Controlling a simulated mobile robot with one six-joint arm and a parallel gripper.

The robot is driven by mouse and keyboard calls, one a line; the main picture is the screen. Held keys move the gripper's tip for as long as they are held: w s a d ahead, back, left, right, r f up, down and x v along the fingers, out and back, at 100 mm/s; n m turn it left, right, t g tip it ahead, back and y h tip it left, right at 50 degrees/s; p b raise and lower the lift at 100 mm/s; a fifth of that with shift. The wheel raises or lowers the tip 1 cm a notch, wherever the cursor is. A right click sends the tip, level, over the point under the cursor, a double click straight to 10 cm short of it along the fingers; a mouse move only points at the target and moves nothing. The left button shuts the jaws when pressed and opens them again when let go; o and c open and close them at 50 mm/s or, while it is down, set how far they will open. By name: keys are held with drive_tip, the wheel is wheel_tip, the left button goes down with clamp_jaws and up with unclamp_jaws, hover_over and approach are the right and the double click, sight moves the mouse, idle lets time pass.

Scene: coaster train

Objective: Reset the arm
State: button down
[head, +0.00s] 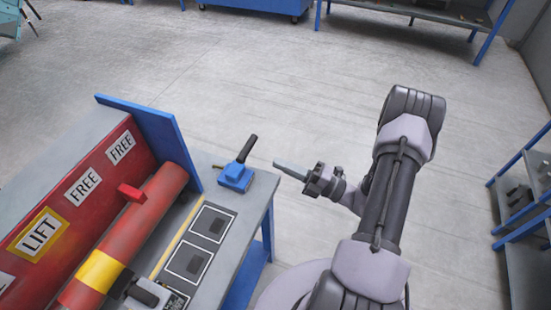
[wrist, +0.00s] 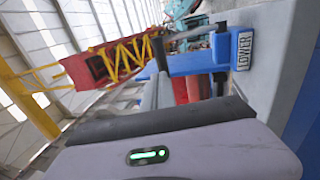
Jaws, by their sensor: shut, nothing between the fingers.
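My gripper (head: 279,165) is shut and empty. In the head view it points left, just past the right edge of the grey bench (head: 259,205). It is apart from the blue block with a black lever (head: 237,174) on the bench corner, a little to the right of it. My arm reaches up on the right side of the picture and folds back down to the gripper. In the wrist view a label reading LOWER (wrist: 242,50) shows on a blue and grey part.
A red panel (head: 60,208) with FREE and LIFT labels and a red cylinder with a yellow band (head: 98,275) fill the left. A blue upright plate (head: 160,140) stands behind them. Blue-framed shelves (head: 525,190) stand at right. The floor (head: 290,80) beyond the bench is clear.

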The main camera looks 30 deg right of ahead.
drive_tip(key=p+v, duration=0.1)
drive_tip(key=v, duration=0.6)
drive_tip(key=s+a+r+n+g+h+b, duration=0.1)
drive_tip(key=s+a+r+n+g, duration=0.1)
drive_tip(key=a+r+n+g, duration=0.65)
drive_tip(key=s+a+r+n+g+h, duration=0.15)
drive_tip(key=a+r+n+g, duration=0.25)
drive_tip(key=a+n+g, duration=0.85)
drive_tip(key=s+r+n+t+h, duration=0.3)
drive_tip(key=r+n+t+h, duration=0.1)
drive_tip(key=n, duration=0.6)
drive_tip(key=s+r+n+t+h+b, duration=0.1)
drive_tip(key=s+r+n+t+h, duration=0.2)
drive_tip(key=n+t, duration=0.3)
drive_tip(key=a+r+n+h, duration=0.1)
drive_tip(key=n, duration=0.4)
drive_tip(key=shift+s+r+t, duration=0.2)
drive_tip(key=shift+r+t, duration=0.05)
drive_tip(key=shift+t, duration=0.15)
